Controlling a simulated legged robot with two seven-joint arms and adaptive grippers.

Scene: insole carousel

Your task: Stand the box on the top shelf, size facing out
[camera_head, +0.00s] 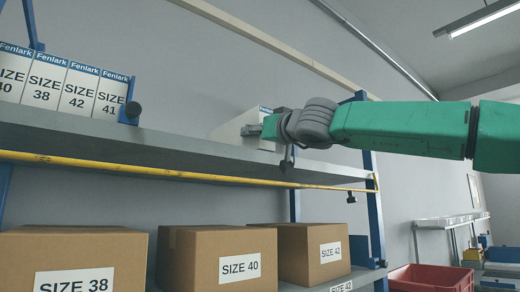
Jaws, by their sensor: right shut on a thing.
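A pale box (235,124) is at the right part of the top shelf (205,150). My right gripper (258,129), on a green arm from the right, is shut on it. A long pale side and a small blue-marked edge of the box show; the gripper hides most of its front, so I cannot read a size. I cannot tell whether its base touches the shelf. My left gripper is not in view.
A yellow bar (180,176) runs along the shelf front. Brown cartons (205,240) fill the lower shelf. The top shelf's middle is clear.

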